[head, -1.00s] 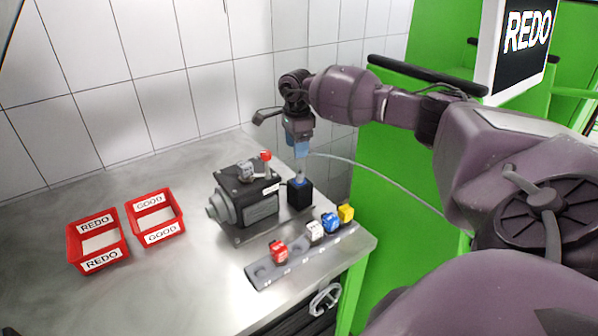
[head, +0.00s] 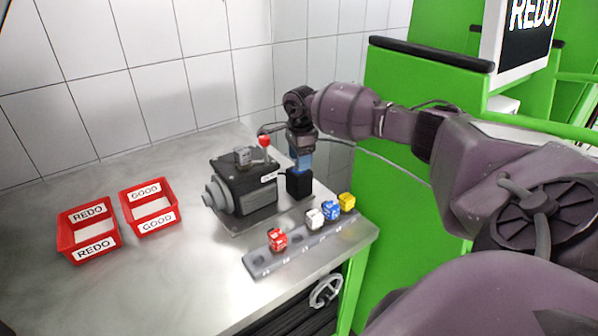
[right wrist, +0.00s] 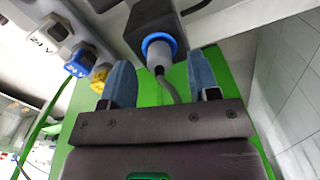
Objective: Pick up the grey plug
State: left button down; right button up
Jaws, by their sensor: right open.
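The grey plug (right wrist: 158,54) shows in the right wrist view, standing in the blue collar of a black socket box (right wrist: 150,16), with a grey cable trailing from it. In the head view the black box (head: 299,184) stands right of the pump, and my gripper hides the plug. My right gripper (head: 301,166) points down just above the box. In the right wrist view the open blue fingers of the right gripper (right wrist: 160,66) stand on either side of the plug, with gaps visible. My left gripper is not in view.
The dark pump (head: 240,190) is close left of the gripper, with a red-topped lever (head: 264,142) nearby. A grey rail (head: 262,262) holds red, white, blue and yellow connectors in front. Red REDO (head: 88,230) and GOOD (head: 150,207) bins stand left. The front-left bench is clear.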

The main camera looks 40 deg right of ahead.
notch_tip(320, 180, down, 2)
jog(key=shift+f, duration=0.1)
jog(key=c, duration=1)
